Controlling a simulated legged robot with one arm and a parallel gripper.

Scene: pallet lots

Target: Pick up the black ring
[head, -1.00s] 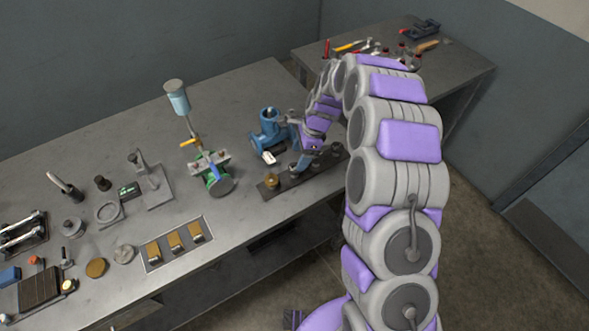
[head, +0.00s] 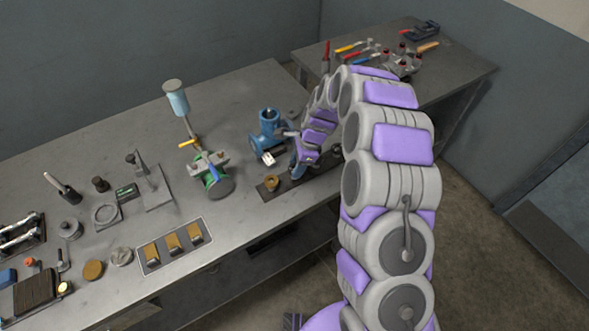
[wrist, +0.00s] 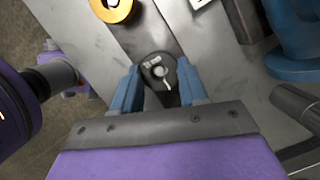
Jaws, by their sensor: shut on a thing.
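The black ring (wrist: 150,80) is a dark round piece with a lighter centre, in the wrist view. My gripper (wrist: 159,70) has its two blue fingers on either side of the ring, shut on it. In the head view my gripper (head: 297,172) is low at the dark strip (head: 262,191) near the bench's front edge, and it hides the ring. I cannot tell whether the ring touches the strip.
A brass ring (head: 272,182) sits on the strip, left of my gripper; it also shows in the wrist view (wrist: 113,8). A blue pipe fitting (head: 268,126) stands just behind. A green valve (head: 215,178) is to the left. Bare bench lies between tray (head: 206,234) and strip.

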